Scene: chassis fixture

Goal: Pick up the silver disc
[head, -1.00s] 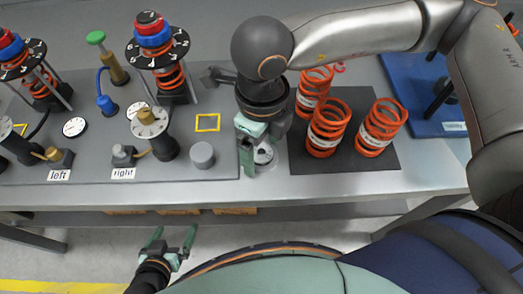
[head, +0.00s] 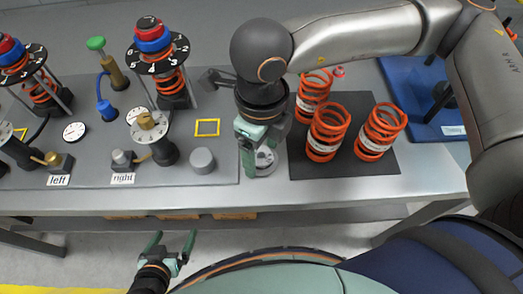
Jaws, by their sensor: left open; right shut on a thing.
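The silver disc (head: 266,158) is a low, round metal piece on the bench near its front edge, between the grey fixture plate and the dark mat. My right gripper (head: 258,156) reaches down onto it from above and is shut on it. The gripper's green fingers and wrist hide part of the disc, and I cannot tell whether it is clear of the surface. My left gripper (head: 175,242) is open and empty, low in front of the bench and away from the disc.
Several orange springs (head: 325,133) stand on the dark mat (head: 386,165) just right of my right gripper. A grey cylinder (head: 202,160) and a yellow square outline (head: 207,128) are to its left. Gauges and spring towers fill the fixture plate (head: 100,190). A blue tray (head: 398,80) lies at right.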

